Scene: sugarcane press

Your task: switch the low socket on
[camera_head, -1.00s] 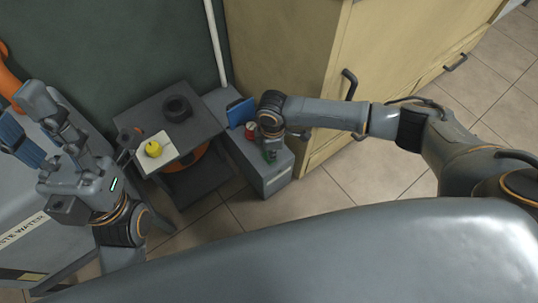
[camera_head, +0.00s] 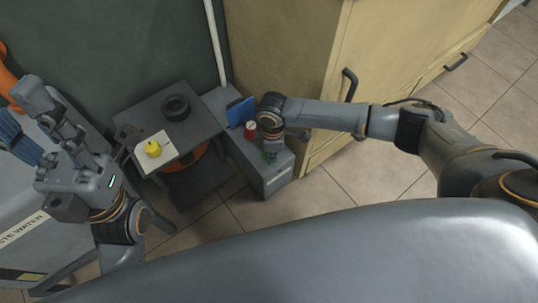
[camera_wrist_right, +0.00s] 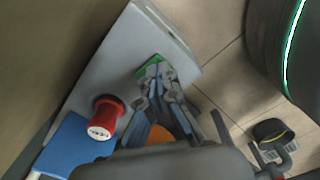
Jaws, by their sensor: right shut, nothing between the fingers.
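The low socket is a grey box (camera_head: 277,181) on the floor against the wall; its pale top also shows in the right wrist view (camera_wrist_right: 112,65). A green switch (camera_wrist_right: 152,66) is set in its top, beside a red knob (camera_wrist_right: 106,117) and a blue flap (camera_wrist_right: 66,147). The red knob also shows in the head view (camera_head: 250,130). My right gripper (camera_wrist_right: 158,73) is shut and empty, pointing down with its fingertips at the green switch, partly covering it. I cannot tell whether they touch. My left gripper (camera_head: 38,122) is open at far left, away from the box.
A small dark table (camera_head: 203,126) stands left of the box, with a black ring (camera_head: 177,108) and a yellow object (camera_head: 153,148) on a white sheet. A beige cabinet (camera_head: 290,50) with dark handles rises close behind and right. Tiled floor (camera_head: 335,190) lies free in front.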

